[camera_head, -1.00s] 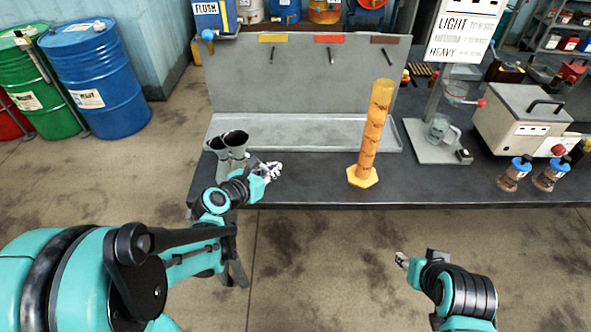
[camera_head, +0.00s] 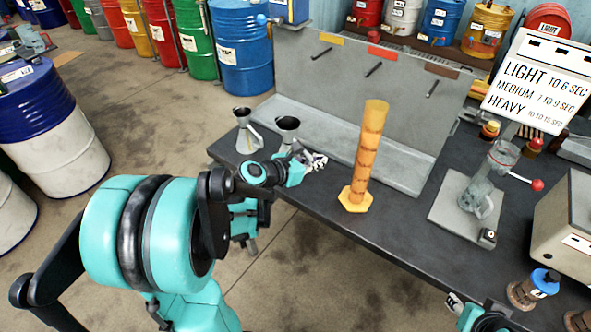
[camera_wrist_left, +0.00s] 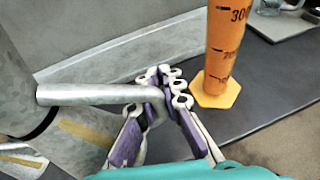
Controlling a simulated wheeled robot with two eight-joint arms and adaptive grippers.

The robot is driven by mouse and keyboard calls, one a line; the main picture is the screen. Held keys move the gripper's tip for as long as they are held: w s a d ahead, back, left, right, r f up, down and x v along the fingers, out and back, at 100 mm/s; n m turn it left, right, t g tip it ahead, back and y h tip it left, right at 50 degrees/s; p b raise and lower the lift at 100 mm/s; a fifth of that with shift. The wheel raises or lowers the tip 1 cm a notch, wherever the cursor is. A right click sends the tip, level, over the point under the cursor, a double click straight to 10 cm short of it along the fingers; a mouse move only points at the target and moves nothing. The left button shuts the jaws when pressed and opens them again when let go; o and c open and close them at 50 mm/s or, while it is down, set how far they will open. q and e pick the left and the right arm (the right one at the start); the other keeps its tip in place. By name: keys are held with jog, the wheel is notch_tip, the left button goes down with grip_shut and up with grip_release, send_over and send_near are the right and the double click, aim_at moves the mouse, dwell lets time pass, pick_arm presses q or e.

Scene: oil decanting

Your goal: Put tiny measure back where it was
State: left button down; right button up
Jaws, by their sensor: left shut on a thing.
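My left gripper (camera_head: 318,162) is at the front left of the bench, left of the orange graduated cylinder. In the left wrist view its fingers (camera_wrist_left: 160,95) are shut on the bar-like handle (camera_wrist_left: 85,94) of a grey metal measure, whose body is at the left edge. In the head view this dark-mouthed measure (camera_head: 287,124) is partly hidden behind my gripper. I cannot tell if it touches the bench. A second grey measure (camera_head: 247,136) with a handle stands to its left. My right gripper (camera_head: 454,302) barely shows at the bottom, its jaws unclear.
The orange cylinder (camera_head: 364,155) stands upright close to the right of my left gripper. A grey tray with a back panel (camera_head: 350,85) lies behind. A viscosity stand with a glass jug (camera_head: 480,197) is farther right. Bench top is bare between cylinder and stand.

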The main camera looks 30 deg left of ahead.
pick_arm(q)
jog(key=w+a+f+b, duration=0.1)
jog(key=w+a+f, duration=0.1)
jog(key=w+a+f+b, duration=0.1)
jog(key=w+a+f, duration=0.1)
jog(key=w+a, duration=0.1)
jog(key=w+a+f+b, duration=0.2)
jog(key=w+f, duration=0.1)
jog(key=shift+w+a, duration=0.25)
jog(key=shift+a, duration=0.15)
notch_tip(320, 180, down, 4)
jog(key=shift+f+b, duration=0.15)
jog(key=shift+b, duration=0.95)
jog(key=c, duration=2.1)
grip_release()
jog(key=shift+f, duration=0.1)
jog(key=o, duration=0.5)
jog(key=shift+c, duration=0.2)
jog(key=shift+r, duration=0.2)
